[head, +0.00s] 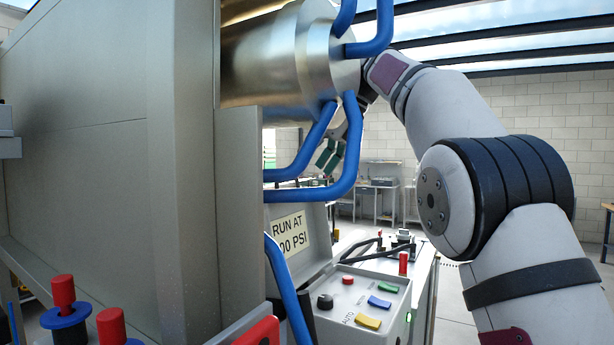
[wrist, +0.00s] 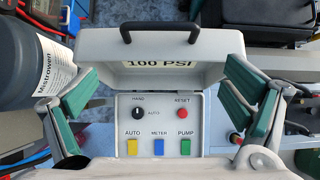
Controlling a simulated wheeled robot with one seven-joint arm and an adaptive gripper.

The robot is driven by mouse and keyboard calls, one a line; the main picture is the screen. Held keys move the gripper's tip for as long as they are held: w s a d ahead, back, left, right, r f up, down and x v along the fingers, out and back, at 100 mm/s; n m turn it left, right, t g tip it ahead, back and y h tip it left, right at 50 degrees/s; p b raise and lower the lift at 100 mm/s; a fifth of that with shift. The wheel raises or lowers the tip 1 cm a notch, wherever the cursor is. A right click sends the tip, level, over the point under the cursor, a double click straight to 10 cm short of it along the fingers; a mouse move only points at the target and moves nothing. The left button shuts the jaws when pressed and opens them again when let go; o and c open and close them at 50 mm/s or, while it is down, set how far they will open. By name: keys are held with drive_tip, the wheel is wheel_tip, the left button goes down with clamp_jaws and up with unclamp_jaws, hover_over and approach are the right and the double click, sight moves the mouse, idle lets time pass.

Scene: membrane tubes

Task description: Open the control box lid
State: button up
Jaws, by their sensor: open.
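The control box (head: 345,311) is low in the middle of the head view, its panel of coloured buttons and a black knob uncovered. Its grey lid (head: 318,240) stands raised at the back, with the pressure label on its inner face facing out. In the wrist view the lid (wrist: 165,48) shows above the panel (wrist: 160,124), with a black handle (wrist: 158,26) along its top edge. My gripper (wrist: 163,82) is open and empty, its green-padded fingers on either side of the lid and panel. In the head view my gripper (head: 331,152) is partly hidden behind blue pipes.
Blue pipes (head: 345,170) and a metal cylinder (head: 275,65) are close to my arm in the head view. A large grey cabinet (head: 110,130) fills the left. A dark grey cylinder (wrist: 35,45) is at the wrist view's left. Red-topped fittings (head: 63,290) stand at lower left.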

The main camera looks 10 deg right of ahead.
drive_tip(key=s+d+r, duration=0.2)
drive_tip(key=s+d, duration=0.6)
drive_tip(key=d, duration=0.3)
idle(0.6)
drive_tip(key=shift+r, duration=0.1)
